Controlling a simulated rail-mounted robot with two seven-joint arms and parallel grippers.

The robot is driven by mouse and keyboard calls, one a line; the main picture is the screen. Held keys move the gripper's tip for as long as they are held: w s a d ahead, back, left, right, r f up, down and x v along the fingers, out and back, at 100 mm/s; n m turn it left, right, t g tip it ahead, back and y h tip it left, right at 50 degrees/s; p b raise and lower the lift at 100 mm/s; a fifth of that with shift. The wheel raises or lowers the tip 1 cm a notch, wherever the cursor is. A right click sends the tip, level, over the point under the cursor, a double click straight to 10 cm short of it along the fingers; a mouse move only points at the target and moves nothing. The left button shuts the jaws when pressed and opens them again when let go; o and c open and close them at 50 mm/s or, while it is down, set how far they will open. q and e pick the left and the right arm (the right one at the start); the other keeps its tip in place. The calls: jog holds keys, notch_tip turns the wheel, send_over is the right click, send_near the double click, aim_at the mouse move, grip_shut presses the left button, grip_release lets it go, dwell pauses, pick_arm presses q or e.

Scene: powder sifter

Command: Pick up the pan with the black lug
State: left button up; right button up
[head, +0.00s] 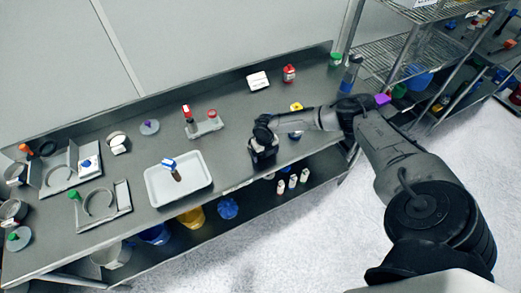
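Several round metal pan-like pieces stand at the left of the grey bench: one at the far left edge (15,173), one below it (12,212), and one farther right (117,142) with a white block against it. A small dark shape (47,149) shows beside an orange-topped piece; I cannot tell whether it is a black lug. My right gripper (263,158) points down over the right part of the bench, apart from these pans. Its fingertips are too dark and small to show whether they are open. My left gripper is not in view.
A white tray (198,192) with a small bottle (174,171) lies mid-bench. Grey stands with curved holders (101,204) are at the left. A lid with a purple knob (149,127) lies behind. A red-capped bottle (289,73) stands at the back. Wire shelving (405,55) is at the right.

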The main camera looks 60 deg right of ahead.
jog(key=c, duration=1)
jog(key=shift+c, duration=0.4)
jog(key=shift+r, duration=0.2)
